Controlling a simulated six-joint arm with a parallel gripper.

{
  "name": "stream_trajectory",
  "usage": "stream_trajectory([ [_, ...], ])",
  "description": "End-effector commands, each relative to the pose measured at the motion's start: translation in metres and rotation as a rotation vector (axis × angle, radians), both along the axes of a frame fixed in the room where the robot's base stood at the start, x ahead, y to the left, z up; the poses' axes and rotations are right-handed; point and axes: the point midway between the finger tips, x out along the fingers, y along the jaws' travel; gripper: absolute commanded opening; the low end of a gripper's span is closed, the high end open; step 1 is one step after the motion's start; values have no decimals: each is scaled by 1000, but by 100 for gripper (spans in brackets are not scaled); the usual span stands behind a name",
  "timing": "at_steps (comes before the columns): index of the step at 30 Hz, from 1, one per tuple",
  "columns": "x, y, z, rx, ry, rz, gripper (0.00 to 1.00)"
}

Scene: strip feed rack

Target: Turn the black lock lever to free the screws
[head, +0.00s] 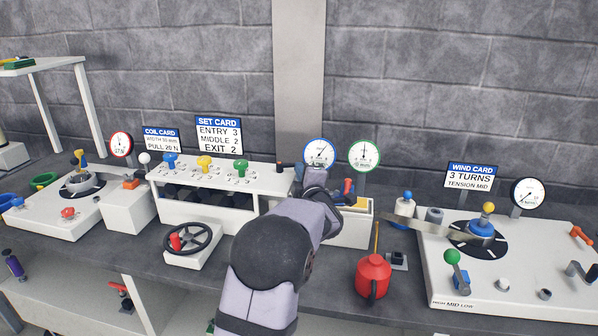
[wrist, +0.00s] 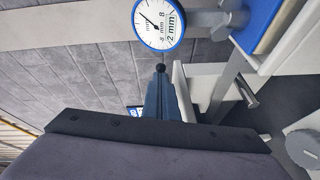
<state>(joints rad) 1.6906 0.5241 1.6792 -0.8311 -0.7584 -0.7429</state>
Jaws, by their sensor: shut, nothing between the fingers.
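The white feed rack (head: 215,212) stands left of my arm, with blue (head: 170,160), yellow (head: 204,163) and green (head: 240,167) screw knobs on top. A small black piece (head: 279,167) at the rack's right end may be the lock lever; it is too small to be sure. In the wrist view my gripper (wrist: 160,88) is shut and empty. A black ball knob (wrist: 160,68) shows right at its fingertips; I cannot tell whether they touch. In the head view my arm hides most of the fingers.
Two dial gauges, one blue-rimmed (head: 319,153) and one green-rimmed (head: 364,155), stand behind my gripper. A black handwheel (head: 187,239) is in front of the rack. A red oil can (head: 373,276) stands right of my arm. A winding station (head: 500,285) fills the right.

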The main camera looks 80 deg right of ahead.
Motion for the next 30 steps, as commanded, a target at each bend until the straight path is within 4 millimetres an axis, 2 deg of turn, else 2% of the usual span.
stream_trajectory([
  [1,-10,-4,7,-10,-6,-24,0],
  [13,-9,4,9,-12,-4,-23,0],
  [17,-7,17,10,-13,-1,-16,0],
  [23,-3,47,12,-11,3,-5,0],
  [30,-54,54,14,-8,5,-8,0],
])
